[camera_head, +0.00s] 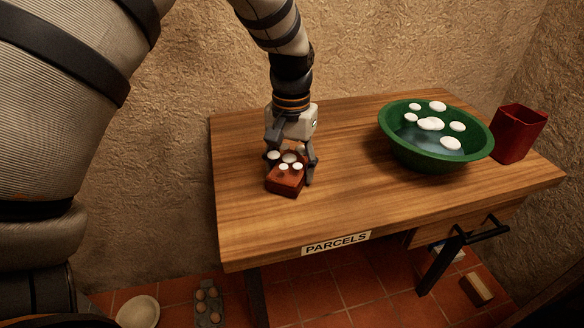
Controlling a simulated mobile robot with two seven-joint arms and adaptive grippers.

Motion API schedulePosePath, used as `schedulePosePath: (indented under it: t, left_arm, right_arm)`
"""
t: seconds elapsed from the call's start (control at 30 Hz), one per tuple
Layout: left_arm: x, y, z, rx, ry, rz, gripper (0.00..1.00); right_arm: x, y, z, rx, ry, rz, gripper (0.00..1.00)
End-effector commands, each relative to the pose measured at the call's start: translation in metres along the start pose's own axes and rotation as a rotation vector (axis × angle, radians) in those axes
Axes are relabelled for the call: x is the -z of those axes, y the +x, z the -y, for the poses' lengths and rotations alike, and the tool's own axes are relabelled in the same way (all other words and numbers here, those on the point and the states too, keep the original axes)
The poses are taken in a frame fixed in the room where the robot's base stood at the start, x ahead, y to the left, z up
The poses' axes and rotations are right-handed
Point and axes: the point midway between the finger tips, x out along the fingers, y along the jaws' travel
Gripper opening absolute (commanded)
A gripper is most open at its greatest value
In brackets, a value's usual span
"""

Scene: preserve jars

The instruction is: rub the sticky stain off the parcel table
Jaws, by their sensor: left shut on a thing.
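My left gripper (291,160) points down at the left part of the wooden parcel table (340,205). It is shut on a reddish-brown block (285,187), which looks like a sponge, with white suds on its top. The block is at the tabletop; whether it presses on the wood I cannot tell. I see no stain on the bare wood; any under the block or gripper is hidden. A green basin (432,160) of water with white suds stands on the right part of the table. My right gripper is not in view.
A dark red open container (518,133) stands at the table's right end. A "PARCELS" label (337,243) is on the front edge. On the tiled floor are a pale bowl (138,312), an egg tray (208,304) and a brush-like block (477,289). The tabletop between block and basin is clear.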

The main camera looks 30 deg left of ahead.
Motion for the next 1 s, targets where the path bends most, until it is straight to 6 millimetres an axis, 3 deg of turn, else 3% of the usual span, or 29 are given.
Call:
schedulePosePath:
  t: [0.03,0.6,1.0]
  left_arm:
    - [0.002,-0.015,-0.001,-0.001,0.001,-0.011,0.21]
    - [-0.005,-0.065,-0.002,0.0,0.003,-0.008,0.21]
    - [-0.007,-0.074,-0.003,0.0,0.003,-0.006,0.21]
  right_arm:
    - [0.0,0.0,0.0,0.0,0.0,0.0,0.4]
    - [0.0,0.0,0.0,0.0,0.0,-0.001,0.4]
    - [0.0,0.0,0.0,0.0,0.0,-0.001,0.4]
